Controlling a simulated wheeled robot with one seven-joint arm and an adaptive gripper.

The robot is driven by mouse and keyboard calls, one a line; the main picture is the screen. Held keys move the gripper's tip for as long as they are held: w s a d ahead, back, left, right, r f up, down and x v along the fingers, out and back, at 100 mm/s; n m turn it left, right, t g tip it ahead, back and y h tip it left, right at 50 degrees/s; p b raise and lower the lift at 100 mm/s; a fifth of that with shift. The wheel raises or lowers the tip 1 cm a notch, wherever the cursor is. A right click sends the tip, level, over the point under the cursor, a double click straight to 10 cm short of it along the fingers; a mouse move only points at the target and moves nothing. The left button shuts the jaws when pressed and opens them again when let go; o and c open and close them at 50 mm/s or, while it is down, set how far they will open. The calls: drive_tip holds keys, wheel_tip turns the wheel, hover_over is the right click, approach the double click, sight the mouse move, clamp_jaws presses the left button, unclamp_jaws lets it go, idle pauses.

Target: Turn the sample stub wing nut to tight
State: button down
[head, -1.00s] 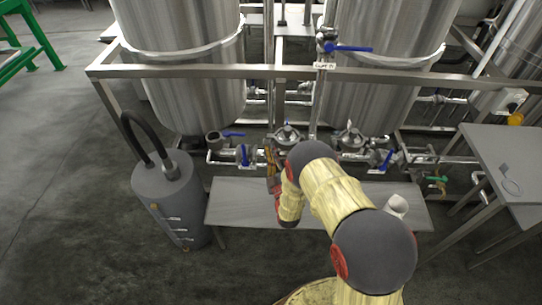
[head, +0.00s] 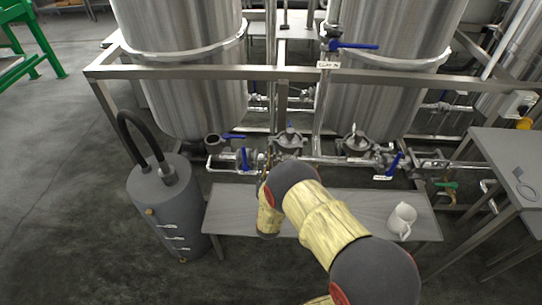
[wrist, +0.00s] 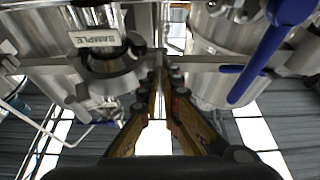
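The sample stub (wrist: 110,65) shows in the wrist view at the upper left, a metal fitting with a clamp around it and an upside-down SAMPLE label (wrist: 97,40). I cannot make out the wing nut for sure. My gripper (wrist: 165,78) reaches in just right of the stub. Its two yellow and black fingers lean together, with a narrow gap at the tips. Whether they hold anything there is unclear. In the head view my gripper (head: 264,164) is mostly hidden by my arm, in front of the pipework below the left tank.
A blue valve lever (wrist: 262,55) lies close on the right in the wrist view. A grey cylinder with a black hose (head: 163,207) stands left. The steel frame rail (head: 210,72) crosses above.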

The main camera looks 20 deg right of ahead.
drive_tip(key=shift+f+m, duration=0.1)
drive_tip(key=shift+m, duration=0.4)
drive_tip(key=c, duration=2.1)
unclamp_jaws()
drive_tip(key=shift+o, duration=0.3)
drive_tip(key=v, duration=1.2)
drive_tip(key=shift+a, duration=0.15)
